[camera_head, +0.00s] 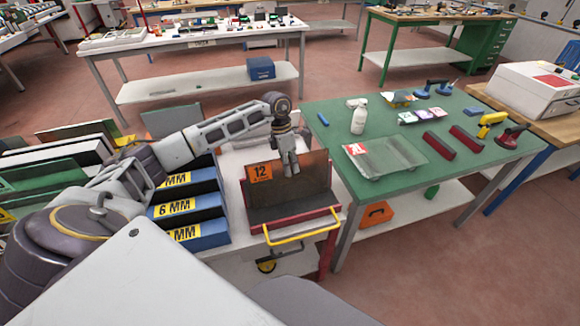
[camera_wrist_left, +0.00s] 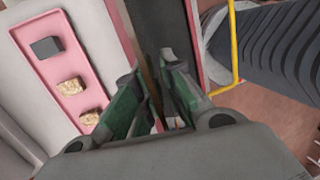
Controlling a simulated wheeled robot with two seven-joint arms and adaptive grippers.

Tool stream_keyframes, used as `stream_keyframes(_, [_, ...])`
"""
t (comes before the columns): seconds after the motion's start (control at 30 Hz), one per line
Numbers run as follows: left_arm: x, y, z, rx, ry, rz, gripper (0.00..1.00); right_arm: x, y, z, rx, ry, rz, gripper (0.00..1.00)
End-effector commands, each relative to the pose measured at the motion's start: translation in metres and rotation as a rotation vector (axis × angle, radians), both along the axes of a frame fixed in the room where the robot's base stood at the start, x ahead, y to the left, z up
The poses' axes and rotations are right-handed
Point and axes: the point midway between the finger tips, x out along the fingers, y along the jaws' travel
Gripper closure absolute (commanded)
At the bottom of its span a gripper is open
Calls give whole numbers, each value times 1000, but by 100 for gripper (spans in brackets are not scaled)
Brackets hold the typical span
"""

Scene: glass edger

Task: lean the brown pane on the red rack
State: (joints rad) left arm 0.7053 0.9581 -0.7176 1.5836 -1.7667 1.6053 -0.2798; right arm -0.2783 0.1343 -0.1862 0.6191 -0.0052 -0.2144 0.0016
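The brown pane (camera_head: 317,172) stands in the red rack (camera_head: 300,228), tilted back, with its lower edge in the rack. An orange "12" label (camera_head: 259,172) shows at its upper left. My left gripper (camera_head: 290,170) is at the pane's top edge, pointing down. In the left wrist view, its green-padded fingers (camera_wrist_left: 160,85) stand on either side of the thin brown edge (camera_wrist_left: 146,58), with a gap visible between them, so it looks open. Finger contact with the pane is hard to make out. My right gripper is not in view.
Blue "6 MM" racks (camera_head: 190,207) stand close left of the red rack. A yellow handle (camera_head: 300,231) runs along its front. A pink tray (camera_wrist_left: 62,65) lies behind the pane.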

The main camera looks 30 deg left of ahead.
Motion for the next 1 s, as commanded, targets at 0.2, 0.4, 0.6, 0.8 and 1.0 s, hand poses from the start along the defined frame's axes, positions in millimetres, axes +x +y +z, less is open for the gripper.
stream_keyframes(0.2, [1,1,0,2,-2,1,70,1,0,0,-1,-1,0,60])
stream_keyframes(0.4, [0,1,-1,1,0,1,70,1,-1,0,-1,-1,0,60])
stream_keyframes(0.6, [-1,1,0,3,3,0,70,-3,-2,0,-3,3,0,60])
stream_keyframes(0.8, [1,5,14,4,0,1,70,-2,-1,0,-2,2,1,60])
stream_keyframes(1.0, [3,12,39,3,-2,1,70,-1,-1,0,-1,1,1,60])
